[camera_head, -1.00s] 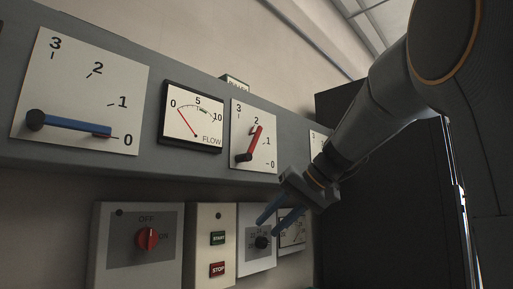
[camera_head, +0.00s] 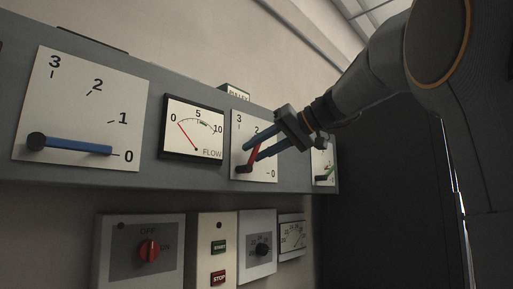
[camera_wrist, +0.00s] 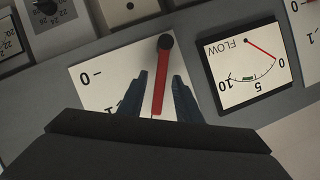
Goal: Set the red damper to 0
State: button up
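The red damper lever (camera_head: 250,160) is on a white scale plate (camera_head: 238,177) marked 0 to 3. It slants up from its dark pivot toward the 2; its upper part is partly hidden by my gripper. In the wrist view the red lever (camera_wrist: 159,92) runs from its pivot down between my two blue fingers. My gripper (camera_wrist: 160,75) is open, with one finger on each side of the lever and small gaps visible. In the head view my gripper (camera_head: 252,152) reaches in from the right over the scale.
A blue lever (camera_head: 80,146) at left points at 0. A flow gauge (camera_head: 194,128) sits between the two plates. A green lever (camera_head: 328,173) is just right. Below are a red switch (camera_head: 149,250), start and stop buttons, and a black knob (camera_head: 263,249).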

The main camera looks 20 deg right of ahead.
jog(key=shift+w+a+f, duration=0.15)
jog(key=shift+w+a, duration=0.1)
jog(key=shift+w, duration=0.05)
grip_shut()
jog(key=shift+d+f, duration=0.1)
jog(key=shift+w+d+f+m+y+b, duration=0.35)
jog(key=shift+f+m+y+b, duration=0.5)
jog(key=shift+m, duration=0.75)
jog(key=shift+w+d+f+m+y+b, duration=0.2)
jog(key=shift+d+f+m+y+b, duration=0.5)
jog(key=shift+m, duration=0.9)
jog(key=shift+w+d+f+m+y+b, duration=0.3)
jog(key=shift+f+m+y+b, duration=0.65)
jog(key=shift+m, duration=0.65)
jog(key=shift+f, duration=0.15)
grip_release()
